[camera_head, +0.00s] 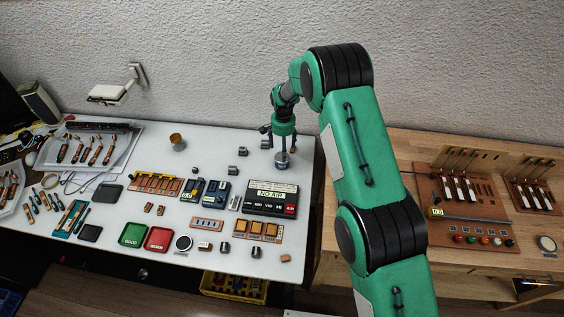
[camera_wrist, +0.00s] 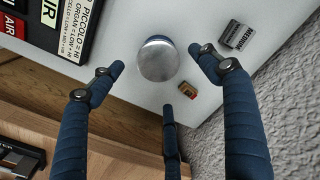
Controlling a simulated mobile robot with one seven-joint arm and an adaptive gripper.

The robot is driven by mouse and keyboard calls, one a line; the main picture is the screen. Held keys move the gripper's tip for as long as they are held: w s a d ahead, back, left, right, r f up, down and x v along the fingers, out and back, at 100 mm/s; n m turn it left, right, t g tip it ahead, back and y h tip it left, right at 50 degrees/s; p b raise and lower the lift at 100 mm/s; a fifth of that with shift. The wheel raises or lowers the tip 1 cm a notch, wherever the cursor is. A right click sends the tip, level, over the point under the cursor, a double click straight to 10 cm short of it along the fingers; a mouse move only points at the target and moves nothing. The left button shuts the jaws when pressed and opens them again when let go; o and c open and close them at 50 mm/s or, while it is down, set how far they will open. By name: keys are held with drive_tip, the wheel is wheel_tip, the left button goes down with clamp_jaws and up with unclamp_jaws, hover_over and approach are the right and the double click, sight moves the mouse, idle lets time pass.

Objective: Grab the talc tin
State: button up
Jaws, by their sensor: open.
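A round tin with a shiny silver lid and a blue side (camera_wrist: 156,60) stands upright on the white table, near its back right corner. I take it for the talc tin; no label on it is readable. It also shows in the head view (camera_head: 281,163), directly below my gripper. My gripper (camera_head: 282,143) points down over it with its three dark blue fingers spread. In the wrist view the fingertips of my gripper (camera_wrist: 158,66) stand around the lid with gaps, and nothing is held. The tin's lower side is mostly hidden.
A black "NO AIR" box (camera_head: 271,198) lies in front. The grey wall (camera_head: 220,70) is behind. A wooden bench (camera_head: 400,240) adjoins on the right.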

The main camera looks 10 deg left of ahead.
drive_tip(key=shift+f, duration=1.5)
drive_tip(key=shift+f, duration=0.1)
drive_tip(key=shift+a+f+b, duration=0.15)
drive_tip(key=shift+f+b, duration=0.15)
drive_tip(key=shift+f, duration=2.2)
drive_tip(key=c, duration=1.4)
